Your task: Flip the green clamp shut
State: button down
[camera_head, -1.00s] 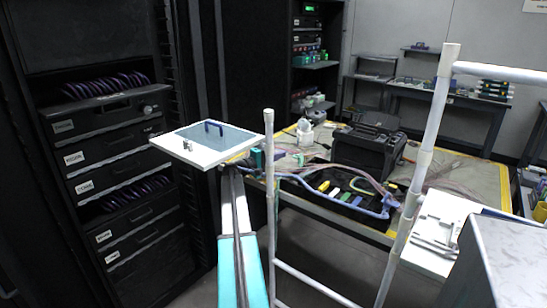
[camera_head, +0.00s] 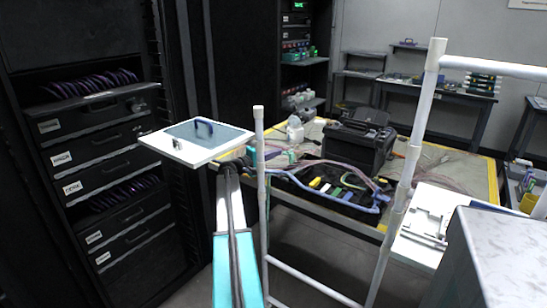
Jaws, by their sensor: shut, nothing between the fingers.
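I cannot make out a green clamp for certain. A black tray (camera_head: 300,186) on the far table holds several small coloured pieces, yellow, blue and greenish, too small to tell apart. My arm, teal and white with dark cables along it, reaches up from the bottom toward the near left edge of that table. Its far end is lost in clutter behind the white-framed panel, and I cannot see the gripper's fingers or their distance from any clamp.
A white-framed panel (camera_head: 152,141) with a blue handle is at the left, before a black rack (camera_head: 100,180). White ladder-like rails (camera_head: 402,170) stand in front of the table. A black case (camera_head: 357,147) sits on the table (camera_head: 450,165). A grey metal box (camera_head: 500,260) fills the lower right.

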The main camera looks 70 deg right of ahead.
jog(key=shift+s+a+r+m+b, duration=0.1)
jog(key=shift+s+r+m+b, duration=0.15)
jog(key=shift+m+b, duration=0.3)
jog(key=shift+w, duration=0.1)
jog(key=shift+w+d+b, duration=0.3)
jog(key=shift+w, duration=0.65)
jog(key=shift+w+d+b, duration=0.25)
jog(key=shift+w+b, duration=0.05)
jog(key=shift+w, duration=0.65)
jog(key=v, duration=1)
